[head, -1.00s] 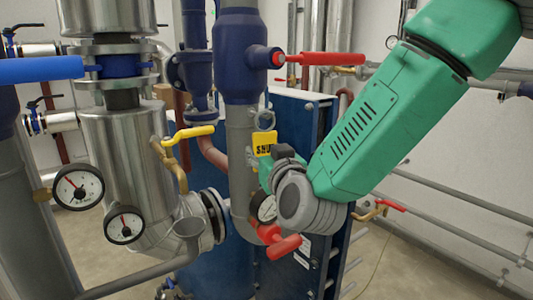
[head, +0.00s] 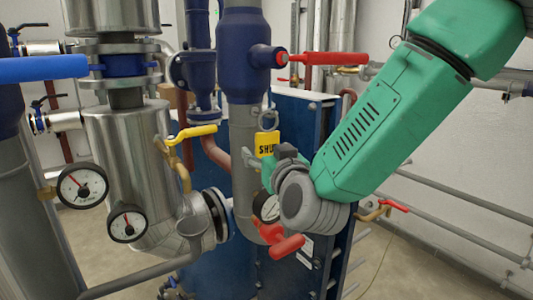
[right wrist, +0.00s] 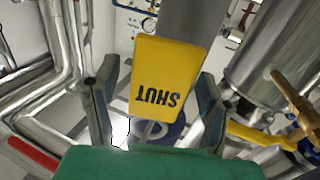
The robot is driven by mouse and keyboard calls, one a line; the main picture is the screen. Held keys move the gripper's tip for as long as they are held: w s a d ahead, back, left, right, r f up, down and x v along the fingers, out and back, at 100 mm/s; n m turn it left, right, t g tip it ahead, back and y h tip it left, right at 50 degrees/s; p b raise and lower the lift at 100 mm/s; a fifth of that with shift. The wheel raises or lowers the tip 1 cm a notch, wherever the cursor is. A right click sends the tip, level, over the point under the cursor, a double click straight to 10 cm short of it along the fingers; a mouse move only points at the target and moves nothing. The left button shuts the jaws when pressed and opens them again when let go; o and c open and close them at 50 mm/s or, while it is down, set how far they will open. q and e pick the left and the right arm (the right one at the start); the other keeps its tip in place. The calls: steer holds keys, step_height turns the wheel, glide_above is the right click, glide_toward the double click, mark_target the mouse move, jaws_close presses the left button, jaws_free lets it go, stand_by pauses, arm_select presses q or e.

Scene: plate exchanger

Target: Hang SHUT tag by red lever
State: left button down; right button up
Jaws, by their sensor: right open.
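The yellow SHUT tag (head: 267,143) is in front of the grey vertical pipe, with a metal ring above it. In the right wrist view the SHUT tag (right wrist: 168,75) appears upside down between the two fingers, its ring towards the palm. My right gripper (right wrist: 158,72) is open, one finger on each side of the tag with gaps showing. In the head view its fingers are mostly hidden behind my wrist. A red lever (head: 336,58) sticks out right from the blue valve above the tag. Another red handle (head: 287,246) is below my wrist. My left gripper is out of view.
A yellow lever (head: 192,133) stands left of the tag. Pressure gauges (head: 82,186) and a steel vessel (head: 125,150) fill the left. The blue exchanger plates (head: 300,115) are behind my wrist. A blue handle (head: 40,67) is at upper left.

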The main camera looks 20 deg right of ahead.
steer(key=shift+s, duration=0.25)
steer(key=s, duration=1.1)
steer(key=s+d+f+g+b, duration=0.1)
steer(key=s+d+f+g, duration=0.15)
steer(key=f, duration=0.75)
steer(key=s+d+f+g+b, duration=0.1)
steer(key=s+f+g, duration=0.15)
steer(key=f, duration=0.75)
steer(key=s+d+f+g+b, duration=0.1)
steer(key=s+f+g, duration=0.15)
steer(key=f, duration=0.85)
steer(key=s+d+f+g+b, duration=0.1)
steer(key=s+d+f+g, duration=0.3)
steer(key=s+f, duration=0.5)
steer(key=s+d+f+g+b, duration=0.1)
steer(key=s+d+f+g, duration=0.3)
steer(key=s+f, duration=0.6)
steer(key=shift+s+g+h+b, duration=0.35)
steer(key=shift+s+g, duration=0.3)
steer(key=shift+g, duration=0.3)
steer(key=shift+w+a+f, duration=0.1)
steer(key=shift+w, duration=0.05)
